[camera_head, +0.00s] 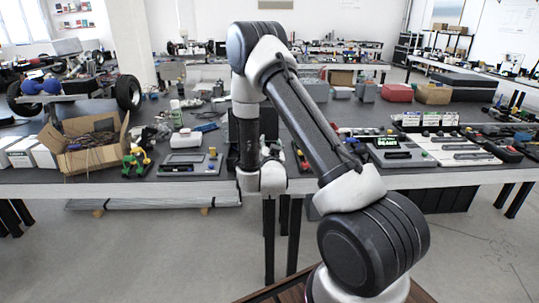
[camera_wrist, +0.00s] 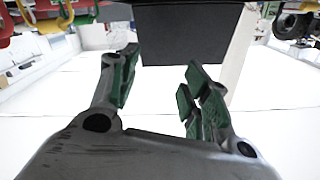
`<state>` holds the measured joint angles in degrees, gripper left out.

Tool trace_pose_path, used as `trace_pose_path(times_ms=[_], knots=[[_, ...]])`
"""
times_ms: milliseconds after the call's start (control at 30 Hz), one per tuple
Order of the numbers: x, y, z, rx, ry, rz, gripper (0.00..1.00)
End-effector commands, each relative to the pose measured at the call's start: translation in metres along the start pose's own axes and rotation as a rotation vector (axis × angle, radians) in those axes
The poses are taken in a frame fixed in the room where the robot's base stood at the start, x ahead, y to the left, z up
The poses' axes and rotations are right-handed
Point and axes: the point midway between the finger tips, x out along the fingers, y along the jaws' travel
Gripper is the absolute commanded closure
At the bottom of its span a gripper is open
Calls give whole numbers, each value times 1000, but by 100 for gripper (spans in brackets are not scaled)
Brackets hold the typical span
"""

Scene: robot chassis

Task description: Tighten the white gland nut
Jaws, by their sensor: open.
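My gripper (camera_wrist: 163,72) shows in the wrist view with its two green-padded fingers spread apart and nothing between them. In that view a dark flat-faced block (camera_wrist: 192,38) stands beyond the fingertips, apart from them. I cannot make out the white gland nut in either view; it may be hidden or too small. In the head view my arm reaches to the front edge of the workbench (camera_head: 425,181), and its wrist hangs there at the middle. My fingers are not distinguishable in that view.
On the bench, an open cardboard box (camera_head: 90,158) and a green-and-yellow figure (camera_head: 137,161) lie left of my wrist. A grey device (camera_head: 190,164) sits nearer it. A device with a lit display (camera_head: 392,150) and several panels lie right. The floor in front is clear.

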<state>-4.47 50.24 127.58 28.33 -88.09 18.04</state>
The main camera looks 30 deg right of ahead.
Motion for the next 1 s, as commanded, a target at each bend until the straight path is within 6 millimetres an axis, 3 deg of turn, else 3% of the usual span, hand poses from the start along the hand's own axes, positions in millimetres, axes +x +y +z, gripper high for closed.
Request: trace_pose_path(times_ms=[333,433,600,733,867,1000], knots=[[-2,0,2,-14,-2,1,53],[-16,7,27,-108,-10,5,53],[-57,23,76,-377,-12,5,53],[-74,30,92,-503,-4,1,53],[-64,31,94,-525,3,2,53],[-40,31,93,-522,3,2,53]])
